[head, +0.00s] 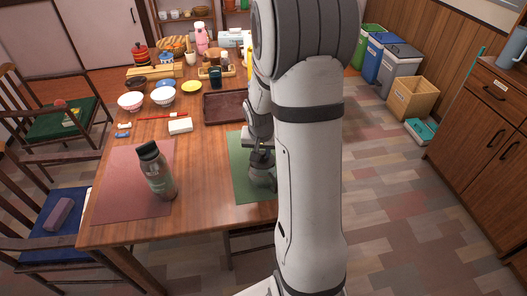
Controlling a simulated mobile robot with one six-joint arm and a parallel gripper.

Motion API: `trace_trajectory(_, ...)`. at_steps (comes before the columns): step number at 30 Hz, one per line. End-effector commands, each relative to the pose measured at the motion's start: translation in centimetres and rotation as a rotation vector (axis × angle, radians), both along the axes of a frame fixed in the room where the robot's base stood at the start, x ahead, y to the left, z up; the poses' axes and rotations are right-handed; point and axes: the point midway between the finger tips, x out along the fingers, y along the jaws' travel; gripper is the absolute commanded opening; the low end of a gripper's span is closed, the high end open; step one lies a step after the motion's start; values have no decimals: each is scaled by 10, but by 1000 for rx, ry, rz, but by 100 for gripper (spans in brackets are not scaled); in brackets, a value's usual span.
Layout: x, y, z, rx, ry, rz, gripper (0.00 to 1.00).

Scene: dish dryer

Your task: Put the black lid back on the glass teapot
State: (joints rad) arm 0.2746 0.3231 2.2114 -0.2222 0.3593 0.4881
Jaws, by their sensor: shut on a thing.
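The glass teapot (262,179) stands on the green mat (239,170) near the table's right edge. It looks small and greyish, and my arm hides its right side. My gripper (261,154) is directly above the teapot, pointing down and partly hidden by my arm. It is shut on a dark thing at the teapot's top, which appears to be the black lid (261,160). I cannot tell whether the lid rests on the rim or is held just above it.
A dark bottle (158,172) stands on the pink mat (122,187) to the left. Bowls (163,96), a white block (180,125) and a brown tray (223,108) are farther back. Chairs line the left side.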

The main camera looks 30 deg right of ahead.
Motion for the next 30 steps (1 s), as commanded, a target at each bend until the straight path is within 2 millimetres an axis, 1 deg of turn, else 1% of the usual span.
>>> trace_trajectory(8,0,0,0,0,0,0,0)
trace_trajectory(9,0,0,0,0,0,0,21)
trace_trajectory(18,0,0,0,0,0,0,45)
trace_trajectory(23,0,0,0,0,0,0,45)
trace_trajectory(30,0,0,0,0,0,0,65)
